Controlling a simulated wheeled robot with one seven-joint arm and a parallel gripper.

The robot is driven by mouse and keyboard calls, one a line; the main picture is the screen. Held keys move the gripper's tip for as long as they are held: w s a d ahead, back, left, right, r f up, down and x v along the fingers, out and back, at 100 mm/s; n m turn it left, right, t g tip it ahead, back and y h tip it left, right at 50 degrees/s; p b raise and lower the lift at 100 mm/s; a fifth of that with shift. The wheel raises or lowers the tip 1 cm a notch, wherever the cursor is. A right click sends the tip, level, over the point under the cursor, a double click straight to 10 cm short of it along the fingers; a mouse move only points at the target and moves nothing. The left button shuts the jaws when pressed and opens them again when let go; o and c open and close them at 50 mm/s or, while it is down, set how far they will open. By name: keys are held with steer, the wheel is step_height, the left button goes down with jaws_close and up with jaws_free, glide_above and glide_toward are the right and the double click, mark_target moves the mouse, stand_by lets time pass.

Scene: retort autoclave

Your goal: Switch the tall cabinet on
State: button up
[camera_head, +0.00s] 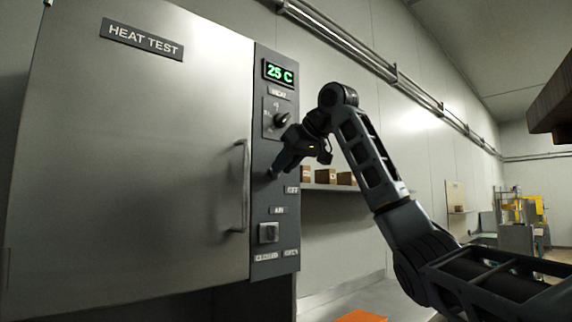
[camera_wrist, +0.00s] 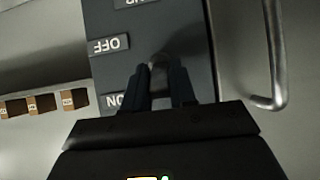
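The tall cabinet (camera_head: 140,150) is a steel unit marked HEAT TEST, with its door shut. Its dark control panel (camera_head: 275,215) runs down the right side and also shows in the wrist view (camera_wrist: 190,20). The display (camera_head: 279,73) is lit green and reads 25 C. My gripper (camera_head: 272,175) is at the panel between the HEAT dial (camera_head: 282,119) and the AIR switch (camera_head: 268,233).
A vertical door handle (camera_head: 243,185) stands out just left of the panel and also shows in the wrist view (camera_wrist: 275,60). Small brown boxes (camera_head: 326,175) sit on a wall shelf (camera_head: 330,188) to the right. An orange surface (camera_head: 362,316) shows at the bottom.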

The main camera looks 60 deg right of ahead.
steer(key=o, duration=0.4)
steer(key=b+v, duration=0.2)
steer(key=v, duration=0.5)
steer(key=shift+s+r, duration=0.2)
steer(key=shift+s, duration=0.1)
steer(key=shift+a, duration=0.15)
